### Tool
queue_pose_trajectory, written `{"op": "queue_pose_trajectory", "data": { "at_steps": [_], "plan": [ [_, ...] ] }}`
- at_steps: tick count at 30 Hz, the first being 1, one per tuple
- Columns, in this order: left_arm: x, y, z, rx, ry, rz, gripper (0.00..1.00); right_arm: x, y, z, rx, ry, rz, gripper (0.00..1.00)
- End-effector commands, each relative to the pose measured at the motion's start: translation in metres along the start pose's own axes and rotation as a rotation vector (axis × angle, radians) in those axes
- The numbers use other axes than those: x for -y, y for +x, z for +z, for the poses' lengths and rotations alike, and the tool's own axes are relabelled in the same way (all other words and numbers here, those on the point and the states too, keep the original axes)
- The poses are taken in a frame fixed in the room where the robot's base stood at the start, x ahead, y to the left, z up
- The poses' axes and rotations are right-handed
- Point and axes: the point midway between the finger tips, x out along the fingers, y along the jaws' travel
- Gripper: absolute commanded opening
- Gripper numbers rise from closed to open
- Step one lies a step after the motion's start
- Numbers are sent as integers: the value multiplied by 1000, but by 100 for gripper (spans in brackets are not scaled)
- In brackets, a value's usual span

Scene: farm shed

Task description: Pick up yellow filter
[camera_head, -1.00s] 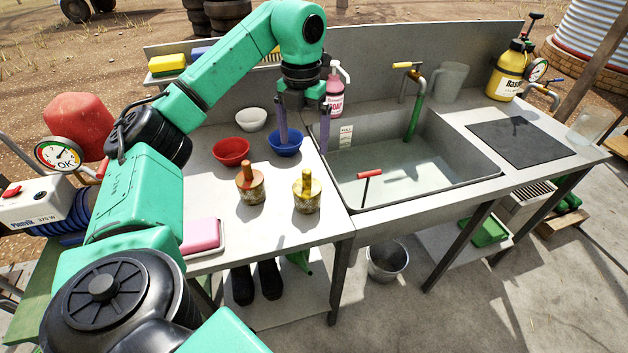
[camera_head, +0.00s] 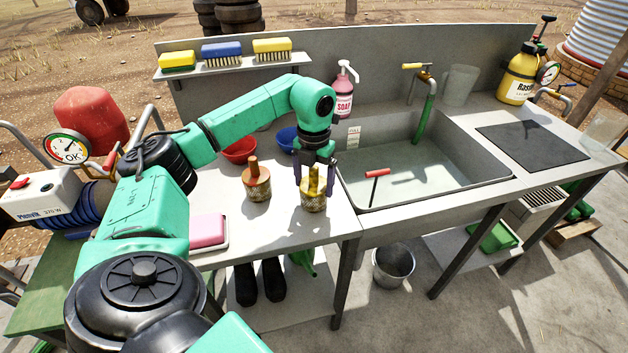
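The yellow filter (camera_head: 313,199), a squat mesh body with a yellow knob on top, stands upright on the bench near its front edge, left of the sink. My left gripper (camera_head: 314,180) points down over it, with its two purple-grey fingers apart on either side of the yellow knob. The fingers look open, with a gap to the knob; whether either touches it is hard to tell. A similar filter with an orange knob (camera_head: 256,182) stands just to the left. My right gripper is not in view.
A red bowl (camera_head: 238,152) and a blue bowl (camera_head: 286,140) stand behind, partly hidden by my arm. A pink sponge (camera_head: 208,230) lies at the front left. The sink (camera_head: 425,165) with a red-handled tool (camera_head: 376,174) is to the right. A soap bottle (camera_head: 344,98) stands behind.

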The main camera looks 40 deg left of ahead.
Motion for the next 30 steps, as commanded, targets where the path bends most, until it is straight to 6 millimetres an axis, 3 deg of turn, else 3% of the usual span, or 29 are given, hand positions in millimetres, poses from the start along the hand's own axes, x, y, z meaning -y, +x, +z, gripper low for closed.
{"op": "queue_pose_trajectory", "data": {
  "at_steps": [1, 3, 11, 17, 20, 23, 24, 27, 30],
  "plan": [
    [0, 0, 0, 0, 0, 0, 58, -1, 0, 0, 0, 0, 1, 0],
    [0, 0, 0, 0, 0, 0, 31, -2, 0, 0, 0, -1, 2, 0],
    [0, -2, 0, 1, 0, 0, 31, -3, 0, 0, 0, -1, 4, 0],
    [1, -23, 1, 5, 1, -2, 31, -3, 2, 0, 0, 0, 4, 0],
    [1, -49, 2, 7, 1, -3, 31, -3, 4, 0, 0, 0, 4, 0],
    [1, -87, 2, 9, 2, -5, 31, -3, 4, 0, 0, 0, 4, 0],
    [1, -112, 1, 8, 1, -4, 31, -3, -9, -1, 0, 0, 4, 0],
    [0, -156, 1, 7, 0, 0, 31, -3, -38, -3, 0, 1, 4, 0],
    [0, -182, 1, 5, 0, 0, 31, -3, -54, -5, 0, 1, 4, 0]
  ]
}}
